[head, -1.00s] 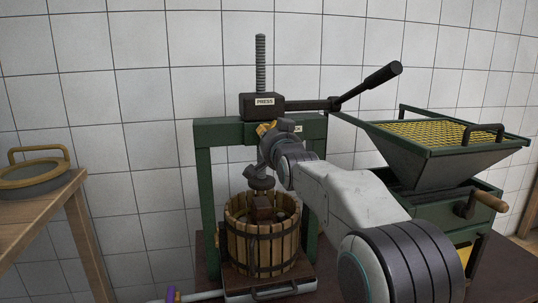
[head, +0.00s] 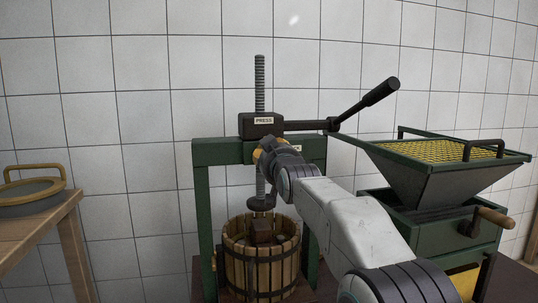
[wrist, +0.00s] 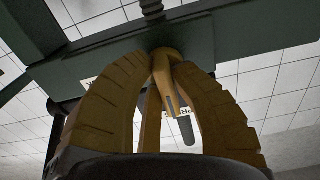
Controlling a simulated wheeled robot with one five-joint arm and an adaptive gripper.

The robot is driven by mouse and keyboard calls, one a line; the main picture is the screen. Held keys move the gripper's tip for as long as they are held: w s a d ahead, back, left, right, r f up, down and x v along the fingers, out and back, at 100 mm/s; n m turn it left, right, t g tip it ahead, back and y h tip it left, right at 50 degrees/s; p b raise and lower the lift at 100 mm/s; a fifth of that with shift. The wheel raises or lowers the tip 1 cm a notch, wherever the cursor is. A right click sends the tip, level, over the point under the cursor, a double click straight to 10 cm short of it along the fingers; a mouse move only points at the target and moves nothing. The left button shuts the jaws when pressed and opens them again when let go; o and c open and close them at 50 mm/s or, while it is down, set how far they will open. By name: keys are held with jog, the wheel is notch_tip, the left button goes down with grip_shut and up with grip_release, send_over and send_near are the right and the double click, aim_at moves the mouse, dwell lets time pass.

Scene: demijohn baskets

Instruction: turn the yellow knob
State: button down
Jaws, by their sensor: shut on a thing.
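The yellow knob (wrist: 163,78) is on the underside of the press's green crossbeam in the wrist view, with a bar hanging from a round base. The tan, ribbed fingers of my gripper (wrist: 166,85) curve up on both sides of it and close around it near the beam. In the head view my gripper (head: 264,152) is at the front of the crossbeam, just below the black PRESS block (head: 262,121). A yellow patch shows there, but my wrist hides most of the knob.
The threaded screw (head: 260,82) rises above the block, and a black lever (head: 368,101) reaches right. A slatted wooden basket (head: 237,262) stands below. A green hopper (head: 440,185) with a crank is at right. A wooden table with a round-rimmed pan (head: 34,190) is at left.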

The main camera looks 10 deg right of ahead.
jog(key=shift+r, duration=0.1)
dwell(0.4)
jog(key=c, duration=1.1)
grip_release()
jog(key=shift+o, duration=0.2)
jog(key=s, duration=1.2)
jog(key=shift+a, duration=0.1)
jog(key=s+g+p, duration=1.4)
jog(key=s+p, duration=1.8)
jog(key=s, duration=0.1)
jog(key=shift+f+g+p, duration=0.25)
jog(key=shift+g+p, duration=0.05)
